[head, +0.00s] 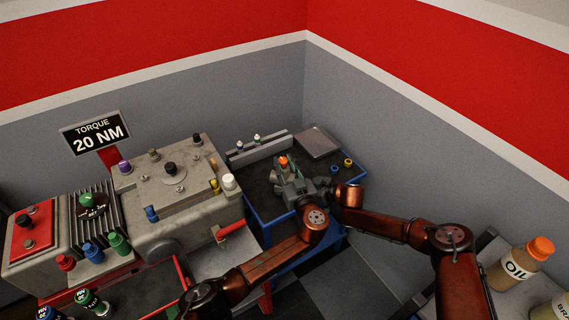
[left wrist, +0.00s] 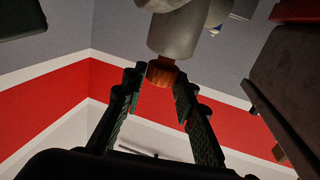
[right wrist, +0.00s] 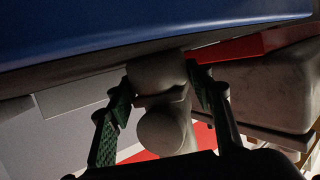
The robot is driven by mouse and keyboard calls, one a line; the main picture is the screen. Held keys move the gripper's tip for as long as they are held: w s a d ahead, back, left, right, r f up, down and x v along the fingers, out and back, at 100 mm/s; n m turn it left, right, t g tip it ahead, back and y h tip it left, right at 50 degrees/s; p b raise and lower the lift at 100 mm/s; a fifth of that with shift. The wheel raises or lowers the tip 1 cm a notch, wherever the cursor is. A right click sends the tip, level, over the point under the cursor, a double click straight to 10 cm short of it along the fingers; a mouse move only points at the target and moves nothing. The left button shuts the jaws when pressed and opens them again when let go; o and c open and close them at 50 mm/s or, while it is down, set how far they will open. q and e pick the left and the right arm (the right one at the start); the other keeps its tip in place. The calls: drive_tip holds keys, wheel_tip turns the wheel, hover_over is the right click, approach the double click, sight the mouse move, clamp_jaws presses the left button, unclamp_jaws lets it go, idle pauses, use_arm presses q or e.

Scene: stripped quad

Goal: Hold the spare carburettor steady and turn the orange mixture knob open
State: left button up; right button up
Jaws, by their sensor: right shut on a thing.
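The spare carburettor (head: 297,188) is a grey body on the blue-edged bench at the back; both grippers partly hide it. The orange mixture knob (head: 283,159) sits on it. In the left wrist view the knob (left wrist: 161,74) lies between the fingertips of my left gripper (left wrist: 162,82), with a finger on each side; these look open, and contact is unclear. My left gripper (head: 287,172) is beside the knob in the head view. My right gripper (right wrist: 160,88) is shut on the carburettor's grey rounded part (right wrist: 160,125), its fingers on both sides.
A large grey engine block (head: 180,195) with coloured caps stands left of the bench. A grey tray (head: 318,142) and a rail with small bottles (head: 257,140) are at the bench's back. Two small rings, blue and yellow (head: 347,163), lie right. An oil bottle (head: 520,262) stands far right.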

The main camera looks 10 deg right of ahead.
use_arm(q)
clamp_jaws()
drive_tip(key=shift+f+m+h, duration=0.2)
drive_tip(key=shift+m+h, duration=0.2)
drive_tip(key=shift+h, duration=0.3)
drive_tip(key=m+h, duration=0.1)
drive_tip(key=h, duration=0.1)
drive_tip(key=shift+a+f+m+h, duration=0.1)
drive_tip(key=shift+a+m+h, duration=0.05)
drive_tip(key=shift+m+h, duration=0.25)
drive_tip(key=shift+a+m+g+h, duration=0.15)
drive_tip(key=shift+m+g+h, duration=0.15)
drive_tip(key=shift+m+h, duration=0.85)
drive_tip(key=shift+a+m+g+h, duration=0.25)
drive_tip(key=shift+m+h, duration=0.4)
drive_tip(key=shift+h, duration=0.9)
drive_tip(key=shift+d, duration=0.1)
drive_tip(key=shift+o, duration=0.6)
unclamp_jaws()
drive_tip(key=o, duration=0.4)
drive_tip(key=shift+r, duration=0.2)
